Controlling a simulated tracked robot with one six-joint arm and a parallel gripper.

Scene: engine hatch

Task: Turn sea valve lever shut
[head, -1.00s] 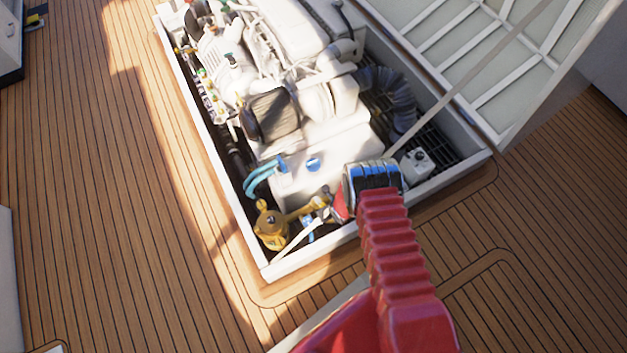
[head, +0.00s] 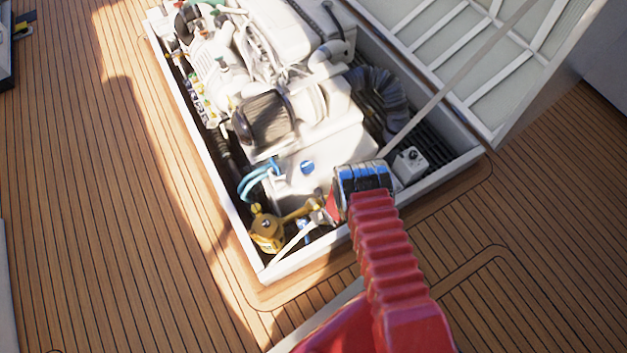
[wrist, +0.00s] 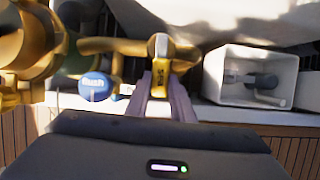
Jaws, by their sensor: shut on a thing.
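The sea valve lever (wrist: 159,72) shows in the wrist view as a yellow handle with small dark lettering that looks like "Shut". It stands at the end of a yellow pipe. My gripper (wrist: 162,92) is shut on it, with a pale purple finger on each side. In the head view my gripper (head: 328,208) is down inside the front end of the hatch, beside the brass pipe (head: 296,212). My wrist hides most of the lever there.
A blue knob marked "Flush" (wrist: 95,87) sits just left of the lever. A brass strainer body (head: 266,229) stands further left. A white box with a dark switch (head: 410,164) is to the right. The white hatch rim (head: 310,254) runs along the front, and a strap (head: 450,85) slants upward to the right.

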